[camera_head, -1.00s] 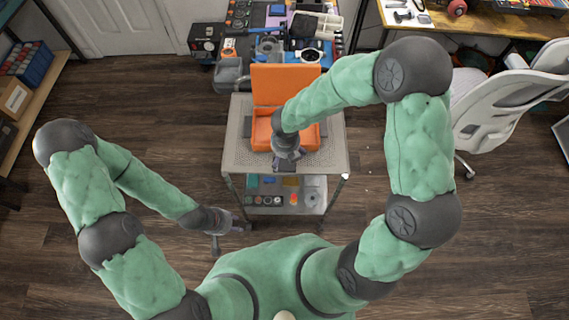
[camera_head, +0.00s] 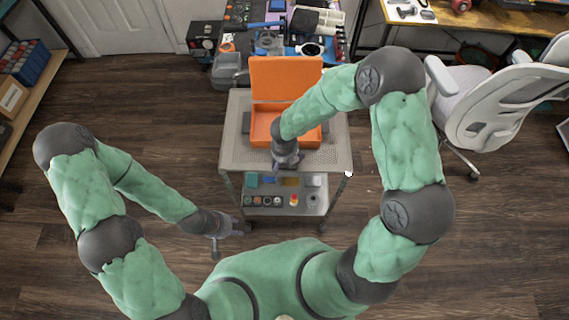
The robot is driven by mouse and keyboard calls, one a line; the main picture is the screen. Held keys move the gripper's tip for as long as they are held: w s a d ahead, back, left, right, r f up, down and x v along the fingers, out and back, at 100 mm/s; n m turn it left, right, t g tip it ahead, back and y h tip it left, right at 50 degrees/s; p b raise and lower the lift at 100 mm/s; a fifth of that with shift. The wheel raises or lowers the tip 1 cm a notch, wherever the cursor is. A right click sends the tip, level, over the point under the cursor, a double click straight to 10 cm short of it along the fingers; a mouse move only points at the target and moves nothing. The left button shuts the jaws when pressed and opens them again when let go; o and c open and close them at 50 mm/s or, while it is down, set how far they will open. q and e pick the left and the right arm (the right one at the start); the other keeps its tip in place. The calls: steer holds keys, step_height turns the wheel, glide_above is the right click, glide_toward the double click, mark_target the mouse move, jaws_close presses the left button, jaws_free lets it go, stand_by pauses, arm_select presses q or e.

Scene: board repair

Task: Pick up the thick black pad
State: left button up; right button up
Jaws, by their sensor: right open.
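My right gripper (camera_head: 287,164) is over the front part of the cart top, in front of the open orange case (camera_head: 287,78). It is open, and its fingers are small and partly hidden by the wrist. A dark flat piece (camera_head: 246,122) at the left side of the case may be the thick black pad; I cannot tell for sure. My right forearm hides part of the case's inside. My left gripper (camera_head: 216,246) hangs low in front of the cart, left of its middle, away from the case; its fingers are too small to read.
The grey cart (camera_head: 232,150) has bare room on its top at the right and front left. Its lower shelf holds several small coloured parts. A cluttered workbench (camera_head: 270,15) stands behind, a white office chair (camera_head: 500,105) at the right.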

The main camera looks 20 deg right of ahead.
steer(key=shift+w+f, duration=0.15)
steer(key=shift+f, duration=0.4)
steer(key=shift+r, duration=0.1)
steer(key=c, duration=1.2)
steer(key=shift+r, duration=0.1)
